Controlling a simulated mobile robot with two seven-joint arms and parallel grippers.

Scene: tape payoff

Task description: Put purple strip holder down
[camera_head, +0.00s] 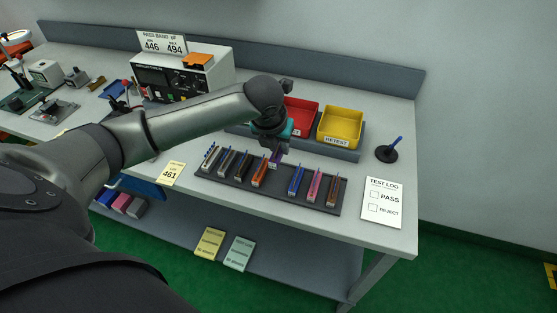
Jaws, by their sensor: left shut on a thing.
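The purple strip holder (275,160) is small and partly hidden under my left gripper (274,148). My left gripper is shut on it, above the dark rack (228,184) on the bench. The holder is over or in the gap between the orange holder (260,174) and the blue holder (296,181). I cannot tell whether it touches the rack. My right gripper is not in view.
Other strip holders stand in the rack, including a pink one (315,186) and a brown one (333,190). Behind are a red bin (302,115) and a yellow bin (341,127). A test log sheet (383,202) and a pen stand (386,154) lie to the right.

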